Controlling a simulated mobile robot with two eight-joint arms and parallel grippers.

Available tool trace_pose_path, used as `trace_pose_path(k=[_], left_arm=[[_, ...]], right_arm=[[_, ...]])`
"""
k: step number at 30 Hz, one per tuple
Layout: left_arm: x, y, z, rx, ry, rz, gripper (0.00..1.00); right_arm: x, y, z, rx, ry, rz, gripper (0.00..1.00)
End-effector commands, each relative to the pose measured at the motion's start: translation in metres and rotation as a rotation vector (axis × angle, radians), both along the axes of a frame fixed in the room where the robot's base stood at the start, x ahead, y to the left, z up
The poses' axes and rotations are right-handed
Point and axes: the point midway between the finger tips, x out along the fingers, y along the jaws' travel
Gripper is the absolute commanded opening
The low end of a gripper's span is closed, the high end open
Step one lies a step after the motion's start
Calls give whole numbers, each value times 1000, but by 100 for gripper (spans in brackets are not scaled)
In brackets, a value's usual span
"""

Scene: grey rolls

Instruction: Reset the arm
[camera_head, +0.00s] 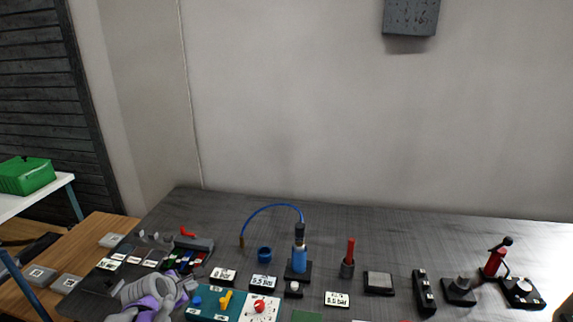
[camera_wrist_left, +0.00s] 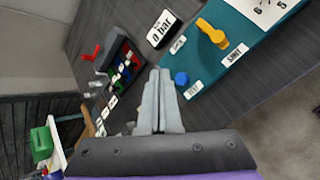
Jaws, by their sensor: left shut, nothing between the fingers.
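My left arm, grey with purple parts, comes in at the lower left of the head view. Its gripper (camera_head: 186,284) is above the dark table's near left part, beside a teal panel (camera_head: 205,315). In the left wrist view the two grey fingers of the left gripper (camera_wrist_left: 160,74) are together, with nothing between them. Behind the fingertips in that view are a dark tray (camera_wrist_left: 125,65) of small coloured parts and the panel with a yellow handle (camera_wrist_left: 212,34) and a blue knob (camera_wrist_left: 182,78). My right gripper is in neither view.
On the table (camera_head: 335,228) stand a blue cylinder with a hose (camera_head: 299,260), a blue cup (camera_head: 264,254), a red-handled tool in a holder (camera_head: 348,262) and a red lever device (camera_head: 494,262). A green box (camera_head: 27,176) is at far left. The table's back strip is clear.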

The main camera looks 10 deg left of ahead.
Motion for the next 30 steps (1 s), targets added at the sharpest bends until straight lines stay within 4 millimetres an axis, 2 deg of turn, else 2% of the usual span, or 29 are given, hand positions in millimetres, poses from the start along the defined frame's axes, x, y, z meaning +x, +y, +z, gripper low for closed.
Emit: trace_pose_path(k=[5,9,15,18,23,30], left_arm=[[-60,-58,15,318,70,-398,0],[-125,-99,17,640,124,-825,0],[-211,-131,5,1046,165,-1405,0],[-240,-137,-3,1186,170,-1619,0],[-264,-140,-12,1305,173,-1806,0],[-267,-140,-14,1326,173,-1842,0]], right_arm=[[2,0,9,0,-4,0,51],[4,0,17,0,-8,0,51],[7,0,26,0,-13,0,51],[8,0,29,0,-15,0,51],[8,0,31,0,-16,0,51],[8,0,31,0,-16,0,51]])
